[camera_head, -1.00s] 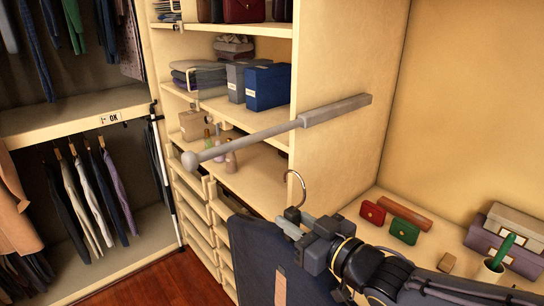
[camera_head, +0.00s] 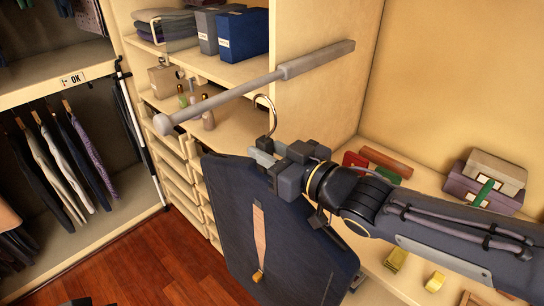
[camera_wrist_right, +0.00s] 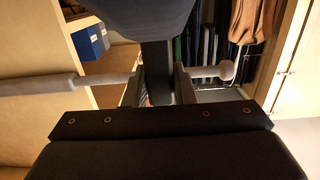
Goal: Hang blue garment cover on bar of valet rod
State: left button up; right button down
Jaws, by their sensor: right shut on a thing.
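The blue garment cover (camera_head: 232,205) hangs below my right gripper, with a tan strip down its front. Its metal hook (camera_head: 271,112) stands up above the gripper. My right gripper (camera_head: 264,160) is shut on the hanger neck at the top of the cover. The grey valet rod (camera_head: 225,96) juts out from the shelf side panel and ends in a ball. In the head view the hook top shows just under the rod; its depth relative to the rod is unclear. In the right wrist view the rod (camera_wrist_right: 75,84) passes behind the fingers (camera_wrist_right: 158,85).
Blue and grey boxes (camera_head: 242,35) and small bottles (camera_head: 207,117) stand on shelves behind the rod. Drawers (camera_head: 180,172) lie below. Clothes (camera_head: 75,155) hang at left. A counter at right holds a red purse (camera_head: 354,160) and stacked boxes (camera_head: 489,180). Air around the rod's ball end is clear.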

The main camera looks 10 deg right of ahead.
jog(key=b+x, duration=0.5)
jog(key=x, duration=0.2)
jog(key=shift+w+a+b, duration=0.2)
jog(key=shift+w+b, duration=0.05)
jog(key=shift+b, duration=0.15)
jog(key=b+x, duration=0.4)
jog(key=shift+w+a+r+b, duration=0.25)
jog(key=shift+w+b, duration=0.05)
jog(key=shift+b, duration=0.1)
jog(key=shift+w+f+b, duration=0.1)
jog(key=shift+f+b, duration=0.15)
jog(key=shift+b, duration=0.05)
jog(key=shift+f+b, duration=1.1)
jog(key=shift+b, duration=0.05)
jog(key=shift+f+b, duration=0.35)
jog(key=c, duration=1.1)
grip_release()
jog(key=shift+f, duration=0.15)
